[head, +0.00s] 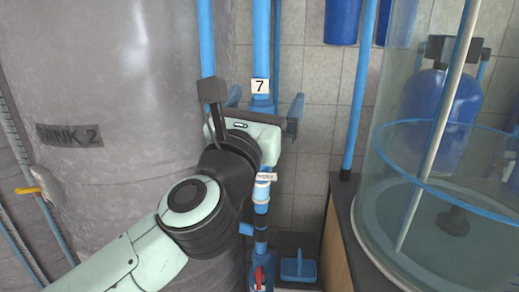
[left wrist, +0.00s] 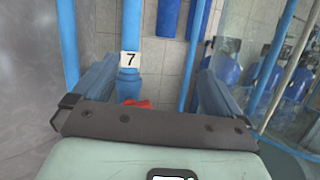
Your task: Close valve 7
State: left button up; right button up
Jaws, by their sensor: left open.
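The white label with a 7 (head: 260,86) is on an upright blue pipe (head: 262,35). The label also shows in the left wrist view (left wrist: 130,59). Just below it there, a red valve handle (left wrist: 136,103) peeks out above the gripper's dark body, partly hidden. In the head view my own gripper and wrist hide that handle. My left gripper (head: 265,103) is in front of the pipe below the label, with its blue fingers spread on both sides. In the left wrist view the pipe and handle lie nearer the left finger. My right gripper is not in view.
A large grey tank marked TANK 2 (head: 68,135) stands close on the left. A clear cylindrical tank (head: 400,150) stands on the right. Another red handle (head: 258,277) is low on the piping. A blue tray-like object (head: 298,268) lies near the floor.

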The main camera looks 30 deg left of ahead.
pick_arm(q)
notch_tip(320, 180, down, 10)
jog(key=s+a+n+g+y+b, duration=0.1)
jog(key=s+n+g+y+b, duration=0.15)
jog(key=n+g, duration=0.35)
jog(key=shift+n+t+y, duration=0.4)
jog(key=shift+t+y, duration=0.15)
jog(key=shift+t, duration=0.15)
jog(key=p+x, duration=0.4)
jog(key=x, duration=1)
jog(key=shift+r, duration=0.1)
